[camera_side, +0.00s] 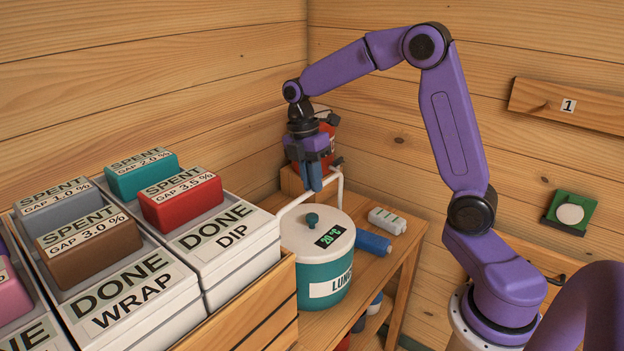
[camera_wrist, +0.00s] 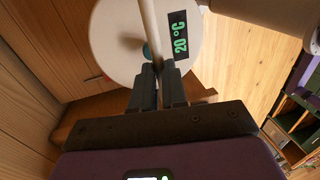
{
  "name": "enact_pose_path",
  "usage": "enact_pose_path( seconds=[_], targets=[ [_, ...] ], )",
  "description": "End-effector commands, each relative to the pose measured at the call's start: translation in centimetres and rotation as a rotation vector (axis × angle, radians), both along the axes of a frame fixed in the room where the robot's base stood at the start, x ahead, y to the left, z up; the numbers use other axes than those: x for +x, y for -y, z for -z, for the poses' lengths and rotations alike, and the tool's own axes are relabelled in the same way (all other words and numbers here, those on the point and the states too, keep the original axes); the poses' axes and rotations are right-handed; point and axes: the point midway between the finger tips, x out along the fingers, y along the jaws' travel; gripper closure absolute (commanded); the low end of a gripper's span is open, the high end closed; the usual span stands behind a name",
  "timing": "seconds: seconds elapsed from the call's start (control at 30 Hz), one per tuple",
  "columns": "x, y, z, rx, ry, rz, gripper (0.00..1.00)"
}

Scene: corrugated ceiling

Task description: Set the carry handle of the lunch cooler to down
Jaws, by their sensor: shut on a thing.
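The lunch cooler (camera_side: 316,262) is a teal tub with a white lid, a teal knob and a display reading 20 °C. It stands on the wooden table in the side view. Its white carry handle (camera_side: 292,205) rises above the lid and leans toward the back. My gripper (camera_side: 314,187) is at the upper part of the handle, behind and above the lid. In the wrist view, the fingers (camera_wrist: 158,88) are shut on the pale handle bar (camera_wrist: 154,35), with the white lid (camera_wrist: 112,48) beyond it. The fingers hide part of the handle.
A crate (camera_side: 245,318) of labelled boxes stands left of the cooler. A blue cylinder (camera_side: 373,243) and a pale grey block (camera_side: 387,220) lie right of it. A red object (camera_side: 327,145) stands behind my gripper, near the wooden walls.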

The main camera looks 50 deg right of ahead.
Motion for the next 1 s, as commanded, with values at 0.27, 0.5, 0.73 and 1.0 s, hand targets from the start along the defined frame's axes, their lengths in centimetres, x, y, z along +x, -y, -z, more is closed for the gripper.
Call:
enact_pose_path(
  seconds=[0.27,0.5,0.73,1.0],
  targets=[
    [-0.7,0.0,0.0,-0.001,-0.003,-0.001,1.00],
    [-2.2,0.0,0.0,-0.002,-0.004,-0.001,1.00],
    [-4.2,0.0,0.3,-0.002,0.201,-0.003,1.00],
    [-6.3,0.0,1.0,-0.001,0.266,-0.001,1.00]
  ],
)
